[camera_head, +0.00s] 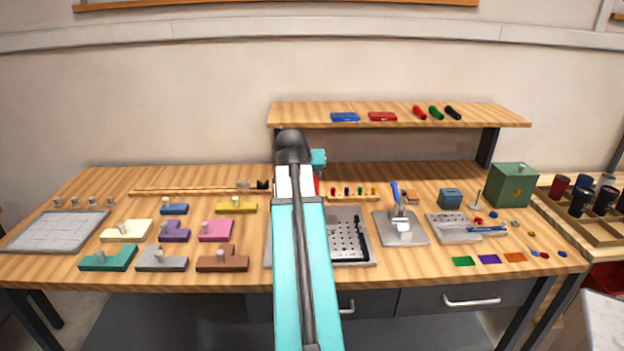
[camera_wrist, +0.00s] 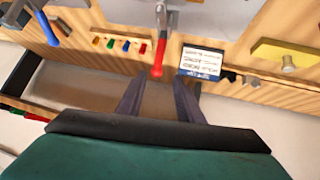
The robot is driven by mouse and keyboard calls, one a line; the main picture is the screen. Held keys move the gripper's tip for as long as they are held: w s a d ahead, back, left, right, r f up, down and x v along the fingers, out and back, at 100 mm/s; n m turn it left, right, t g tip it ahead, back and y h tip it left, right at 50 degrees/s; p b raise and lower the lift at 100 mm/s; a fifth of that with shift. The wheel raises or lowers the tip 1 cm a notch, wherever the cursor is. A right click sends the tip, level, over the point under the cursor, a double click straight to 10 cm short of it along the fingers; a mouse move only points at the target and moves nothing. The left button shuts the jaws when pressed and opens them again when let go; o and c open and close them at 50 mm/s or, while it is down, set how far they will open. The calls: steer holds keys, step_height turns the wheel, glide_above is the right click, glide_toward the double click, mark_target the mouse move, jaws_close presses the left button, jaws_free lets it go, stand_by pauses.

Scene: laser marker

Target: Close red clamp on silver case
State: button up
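The red clamp handle (camera_wrist: 159,58) shows in the wrist view at top centre. It runs from a silver metal part (camera_wrist: 172,18) at the picture's top edge, probably the silver case, which is mostly cut off. My gripper (camera_wrist: 158,88) is open and empty. Its two dark fingers are spread on either side below the rounded red end, which lies in line with the gap between them. Whether the handle is between the fingertips in depth, I cannot tell. In the head view my arm hides the case and most of the gripper.
A small rack of coloured pieces (camera_wrist: 124,45) and a blue-and-white labelled card (camera_wrist: 201,61) flank the handle in the wrist view. A shelf (camera_head: 300,112) stands over the table's back. A perforated plate (camera_head: 348,212) and several coloured fixtures lie around my arm.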

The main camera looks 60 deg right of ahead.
steer(key=shift+v, duration=1.75)
steer(key=shift+c, duration=0.4)
